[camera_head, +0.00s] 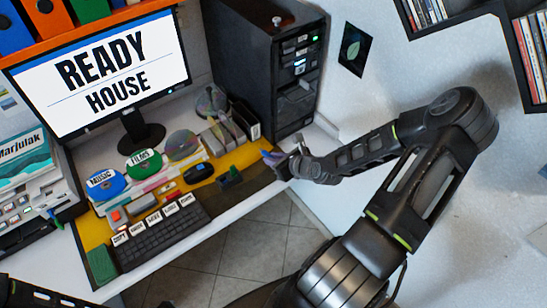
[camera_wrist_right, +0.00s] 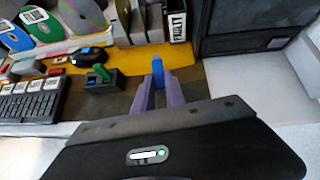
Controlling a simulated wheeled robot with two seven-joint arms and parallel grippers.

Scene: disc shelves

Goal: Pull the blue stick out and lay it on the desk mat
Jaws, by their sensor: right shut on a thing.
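The blue stick (camera_wrist_right: 158,73) is between the purple fingertips of my right gripper (camera_wrist_right: 158,88), which is shut on it. The stick shows clear of the dark holder (camera_wrist_right: 99,85), to its right. A green stick (camera_wrist_right: 103,71) stands in that holder. In the head view my right gripper (camera_head: 276,159) is over the right end of the desk mat (camera_head: 257,148), which is yellow with a darker brown part. The blue stick is too small to make out surely there. The gap between stick and mat is hard to judge. My left gripper is out of view.
A black mouse (camera_head: 200,172) and a keyboard (camera_head: 160,236) lie left of the holder. A computer tower (camera_head: 272,75) stands behind my right gripper. Discs and small boxes fill the desk's back. The desk's front edge drops to a tiled floor (camera_head: 225,255).

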